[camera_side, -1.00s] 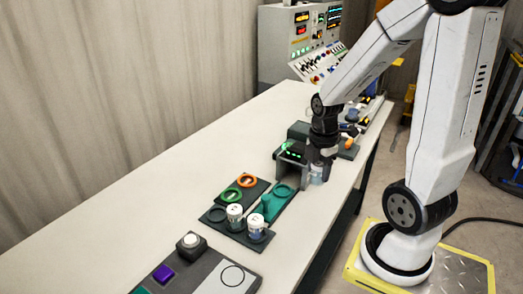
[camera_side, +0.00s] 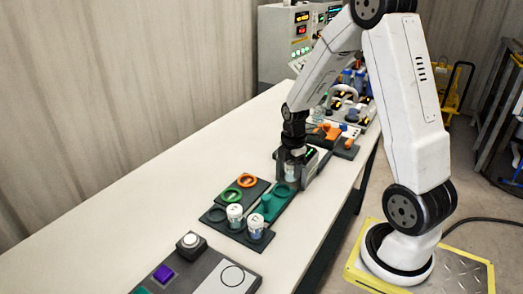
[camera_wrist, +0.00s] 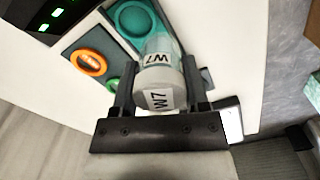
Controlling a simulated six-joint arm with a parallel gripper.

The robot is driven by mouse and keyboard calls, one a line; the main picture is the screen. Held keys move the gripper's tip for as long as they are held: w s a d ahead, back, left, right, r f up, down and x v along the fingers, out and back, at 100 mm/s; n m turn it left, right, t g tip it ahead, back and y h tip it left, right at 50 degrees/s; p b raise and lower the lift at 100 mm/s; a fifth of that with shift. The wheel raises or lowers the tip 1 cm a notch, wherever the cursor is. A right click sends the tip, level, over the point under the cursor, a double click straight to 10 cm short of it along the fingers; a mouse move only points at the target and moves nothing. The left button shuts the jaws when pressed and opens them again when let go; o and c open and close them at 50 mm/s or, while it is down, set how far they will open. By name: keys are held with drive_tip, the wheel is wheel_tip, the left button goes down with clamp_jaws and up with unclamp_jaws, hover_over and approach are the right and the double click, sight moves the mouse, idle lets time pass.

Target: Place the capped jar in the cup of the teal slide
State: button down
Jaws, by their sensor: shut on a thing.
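The capped jar (camera_wrist: 157,78) is clear with a white cap, both marked W7. My gripper (camera_wrist: 160,92) is shut on it, with one finger on each side of the cap. In the side view my gripper (camera_side: 290,168) holds the jar (camera_side: 291,174) upright at the far end of the teal slide (camera_side: 271,207). I cannot tell the height of the jar's base above the slide.
An orange ring (camera_side: 246,181) and a green ring (camera_side: 231,195) lie beside the slide. Two white-capped jars (camera_side: 235,212) (camera_side: 256,225) stand at its near end. A dark unit with green lights (camera_side: 310,154) is close behind my gripper. The bench's left side is clear.

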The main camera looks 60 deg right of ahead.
drive_tip(key=shift+w+d+f, duration=0.3)
drive_tip(key=shift+w+f, duration=0.4)
drive_tip(key=shift+f, duration=0.2)
drive_tip(key=shift+w+d+f, duration=0.3)
drive_tip(key=shift+w+f, duration=0.35)
drive_tip(key=shift+f, duration=0.2)
drive_tip(key=shift+w+f, duration=0.1)
drive_tip(key=shift+w+f, duration=0.15)
drive_tip(key=shift+f, duration=0.05)
drive_tip(key=shift+d+f, duration=0.1)
drive_tip(key=shift+f, duration=1.45)
drive_tip(key=shift+f, duration=0.1)
drive_tip(key=shift+c, duration=0.4)
unclamp_jaws()
wheel_tip(320, 180, up, 12)
